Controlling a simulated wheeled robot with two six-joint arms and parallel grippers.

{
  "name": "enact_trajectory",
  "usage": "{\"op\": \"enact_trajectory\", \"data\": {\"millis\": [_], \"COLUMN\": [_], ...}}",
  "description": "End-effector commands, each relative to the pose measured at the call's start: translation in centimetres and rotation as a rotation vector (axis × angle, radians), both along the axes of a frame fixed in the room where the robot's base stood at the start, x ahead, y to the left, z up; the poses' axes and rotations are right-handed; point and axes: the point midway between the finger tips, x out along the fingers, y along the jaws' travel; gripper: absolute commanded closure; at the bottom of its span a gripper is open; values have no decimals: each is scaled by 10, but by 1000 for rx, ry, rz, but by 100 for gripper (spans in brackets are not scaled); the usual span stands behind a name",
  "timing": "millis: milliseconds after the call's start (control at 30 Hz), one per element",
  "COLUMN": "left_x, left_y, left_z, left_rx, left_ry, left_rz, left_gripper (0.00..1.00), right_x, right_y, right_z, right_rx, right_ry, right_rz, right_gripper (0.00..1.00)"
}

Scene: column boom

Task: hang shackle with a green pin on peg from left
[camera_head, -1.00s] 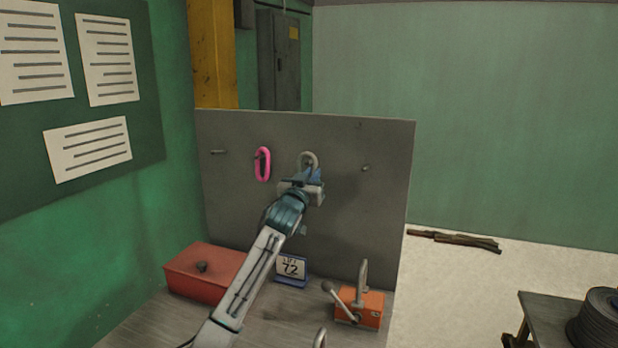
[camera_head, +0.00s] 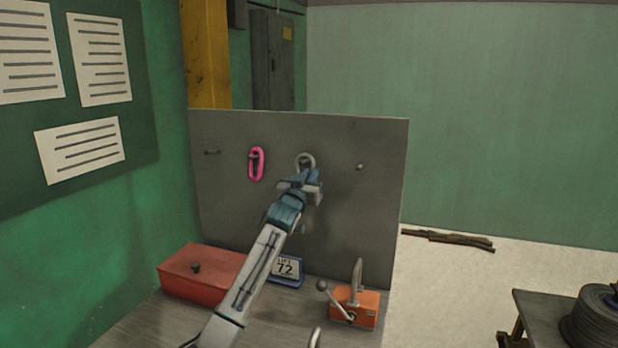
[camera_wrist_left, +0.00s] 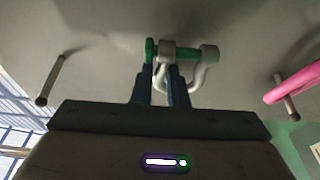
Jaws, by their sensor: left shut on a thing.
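The grey shackle (camera_head: 305,160) is in front of the upright grey board (camera_head: 370,215). In the left wrist view its green pin (camera_wrist_left: 186,50) runs across its end, and the curved bow (camera_wrist_left: 204,78) shows beside the fingers. My left gripper (camera_head: 306,176) is shut on the shackle at the pin end. A bare peg (camera_head: 360,167) sticks out to the right of the shackle, and it also shows in the left wrist view (camera_wrist_left: 50,82). Another bare peg (camera_head: 212,152) is at the far left. Whether a peg is behind the shackle is hidden.
A pink link (camera_head: 256,165) hangs on a peg left of the shackle. Below stand a red box (camera_head: 195,278), a small sign reading 72 (camera_head: 287,270) and an orange block with a lever (camera_head: 357,307). The board right of the shackle is mostly clear.

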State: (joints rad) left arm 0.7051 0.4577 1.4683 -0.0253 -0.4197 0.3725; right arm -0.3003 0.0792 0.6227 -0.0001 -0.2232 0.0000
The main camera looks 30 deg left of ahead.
Motion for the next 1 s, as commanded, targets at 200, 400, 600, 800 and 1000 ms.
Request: {"op": "enact_trajectory", "data": {"millis": [200,400,600,800,1000], "left_x": [0,0,0,-1,-21], "left_y": [0,0,0,0,-4], "left_z": [1,1,1,-1,-9], "left_rx": [0,0,0,0,3], "left_ry": [-2,-2,-1,1,0], "left_rz": [0,0,0,0,0], "left_gripper": [100,77,61,61,61], "right_x": [0,1,1,1,1], "right_y": [-1,-1,-1,-1,-1], "right_z": [0,0,0,-1,-12], "right_rx": [-1,-1,-1,-1,-1], "right_ry": [-1,-1,-2,-2,0], "right_rz": [0,1,1,0,1], "right_gripper": [100,100,100,100,100]}}
